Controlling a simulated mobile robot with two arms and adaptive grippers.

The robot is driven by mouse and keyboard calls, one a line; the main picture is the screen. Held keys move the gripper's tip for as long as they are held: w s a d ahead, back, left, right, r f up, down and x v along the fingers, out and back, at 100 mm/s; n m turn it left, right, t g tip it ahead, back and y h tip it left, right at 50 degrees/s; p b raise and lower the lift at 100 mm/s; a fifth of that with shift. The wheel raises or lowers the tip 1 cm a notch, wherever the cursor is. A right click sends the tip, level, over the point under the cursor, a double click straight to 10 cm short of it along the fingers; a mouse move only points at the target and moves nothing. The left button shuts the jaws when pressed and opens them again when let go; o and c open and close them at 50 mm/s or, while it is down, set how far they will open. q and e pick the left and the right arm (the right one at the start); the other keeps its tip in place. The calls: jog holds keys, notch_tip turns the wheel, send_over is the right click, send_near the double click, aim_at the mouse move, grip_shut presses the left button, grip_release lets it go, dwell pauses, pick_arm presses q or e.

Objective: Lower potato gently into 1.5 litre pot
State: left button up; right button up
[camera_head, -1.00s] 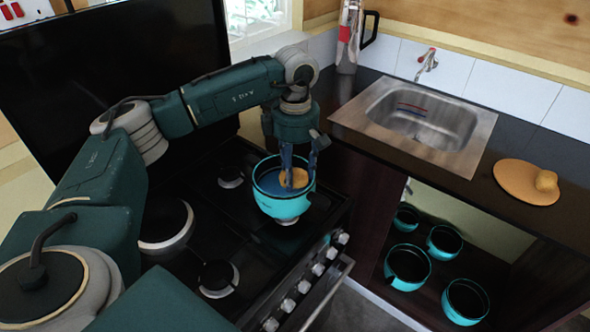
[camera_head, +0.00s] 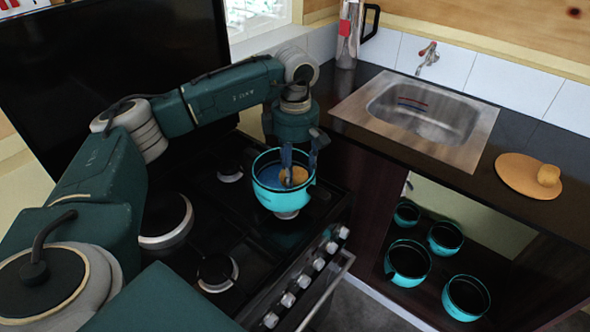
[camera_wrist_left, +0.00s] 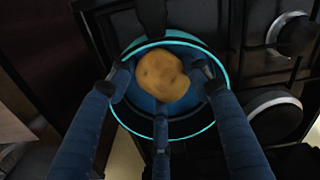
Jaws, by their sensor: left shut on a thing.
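The turquoise pot (camera_head: 282,197) stands on the far right burner of the stove, and its rim also shows in the left wrist view (camera_wrist_left: 199,131). My left gripper (camera_head: 297,172) points down into the pot and is shut on the potato (camera_head: 293,177). In the left wrist view the tan potato (camera_wrist_left: 162,75) sits between the blue fingers (camera_wrist_left: 160,85), inside the ring of the pot's rim. Whether the potato touches the pot's bottom is hidden. My right gripper is not in view.
Several turquoise pots (camera_head: 408,263) stand in the open cupboard below. A steel flask (camera_head: 347,35) stands behind the stove's right side.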

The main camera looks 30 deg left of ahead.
pick_arm(q)
jog(key=shift+f, duration=0.15)
jog(key=o, duration=1.3)
notch_tip(320, 180, up, 12)
